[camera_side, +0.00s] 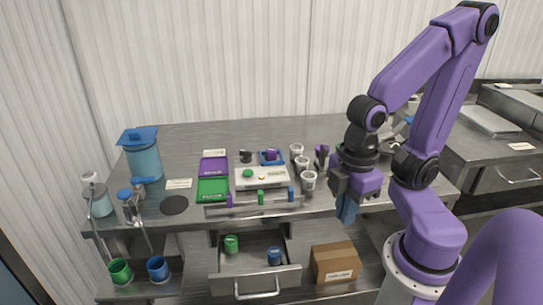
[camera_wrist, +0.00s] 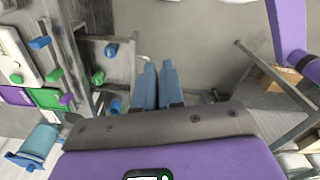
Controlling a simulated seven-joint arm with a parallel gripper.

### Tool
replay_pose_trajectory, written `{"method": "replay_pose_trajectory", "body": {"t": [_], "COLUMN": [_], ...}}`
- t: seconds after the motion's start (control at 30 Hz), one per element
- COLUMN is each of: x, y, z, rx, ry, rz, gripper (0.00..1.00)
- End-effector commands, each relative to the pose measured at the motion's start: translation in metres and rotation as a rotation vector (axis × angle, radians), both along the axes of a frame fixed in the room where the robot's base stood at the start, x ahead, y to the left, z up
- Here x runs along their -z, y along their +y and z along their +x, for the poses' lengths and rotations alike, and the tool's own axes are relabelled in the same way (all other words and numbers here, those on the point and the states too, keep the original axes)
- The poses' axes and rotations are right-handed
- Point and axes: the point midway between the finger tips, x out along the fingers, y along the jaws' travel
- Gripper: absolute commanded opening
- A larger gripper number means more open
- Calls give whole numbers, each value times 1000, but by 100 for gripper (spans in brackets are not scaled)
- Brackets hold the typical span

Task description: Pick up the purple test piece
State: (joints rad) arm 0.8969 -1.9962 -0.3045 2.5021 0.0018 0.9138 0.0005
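A small upright purple piece (camera_side: 229,200) stands at the front edge of the table, left of a green piece (camera_side: 260,197) and a blue piece (camera_side: 291,194). In the wrist view the purple piece (camera_wrist: 66,99) is at the left, beside the green piece (camera_wrist: 54,75). My gripper (camera_side: 347,212) is well to the right of the purple piece, pointing down near the table's front edge. Its blue fingers (camera_wrist: 158,72) lie close together, with nothing seen between them.
A purple mat (camera_side: 213,168) and a green mat (camera_side: 212,189) lie beside a white scale (camera_side: 262,178). White cups (camera_side: 308,181) stand right of it. An open drawer (camera_side: 254,278) below holds a green cup (camera_side: 231,243) and a blue cup (camera_side: 274,256). A cardboard box (camera_side: 335,263) sits on the lower shelf.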

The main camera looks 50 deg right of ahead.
Motion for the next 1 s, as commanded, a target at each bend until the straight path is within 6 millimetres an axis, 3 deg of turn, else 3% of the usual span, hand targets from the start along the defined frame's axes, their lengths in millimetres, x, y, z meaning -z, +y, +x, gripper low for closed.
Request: {"method": "replay_pose_trajectory", "body": {"t": [0.03, 0.17, 0.47, 0.57, 0.67, 1.0], "x": [0, 0, 0, 4, 12, 30], "y": [0, 0, 0, -6, -18, -93], "z": [0, 0, 1, 10, 33, 148], "rx": [0, 0, -1, -11, -45, -307], "ry": [0, 0, -1, -18, -60, -175], "rz": [0, 0, -4, -46, -149, -698], "gripper": [26, 68, 71, 71, 71, 71]}}
